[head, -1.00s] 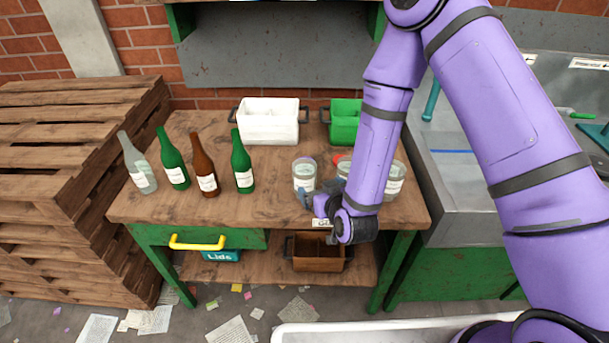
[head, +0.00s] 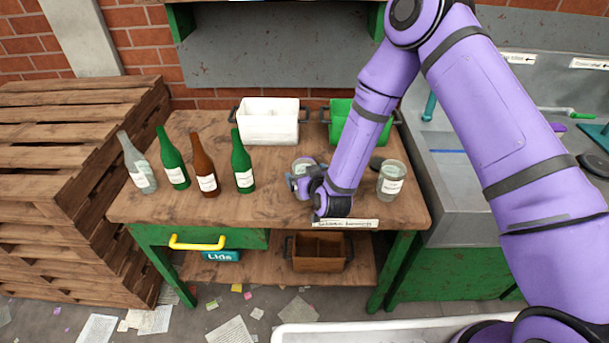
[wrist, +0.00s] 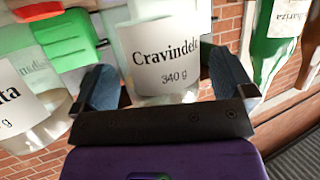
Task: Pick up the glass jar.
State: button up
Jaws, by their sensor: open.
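A clear glass jar (wrist: 168,62) with a white label reading "Cravindela 340 g" stands between my gripper's fingers in the wrist view. My gripper (wrist: 166,90) is open, with one blue-grey finger on each side of the jar's lower part. I cannot tell whether either finger touches the glass. In the head view the jar's top (head: 304,164) shows just behind my gripper (head: 303,186), which hides the rest. A second glass jar (head: 391,181) stands to the right on the workbench.
Several bottles, including a green bottle (head: 242,163), stand left of my gripper. A white crate (head: 268,127) and a green crate (head: 341,112) are at the back of the workbench (head: 150,207). Another labelled jar (wrist: 22,98) is close by at left in the wrist view. The bench's front left is clear.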

aim_at(301, 159)
jog(key=c, duration=1)
jog(key=shift+c, duration=0.3)
jog(key=shift+r, duration=0.1)
jog(key=shift+r, duration=0.85)
notch_tip(301, 159, up, 2)
jog(key=s+d+r, duration=0.1)
jog(key=s+d, duration=0.9)
jog(key=d, duration=0.2)
jog(key=shift+d, duration=0.2)
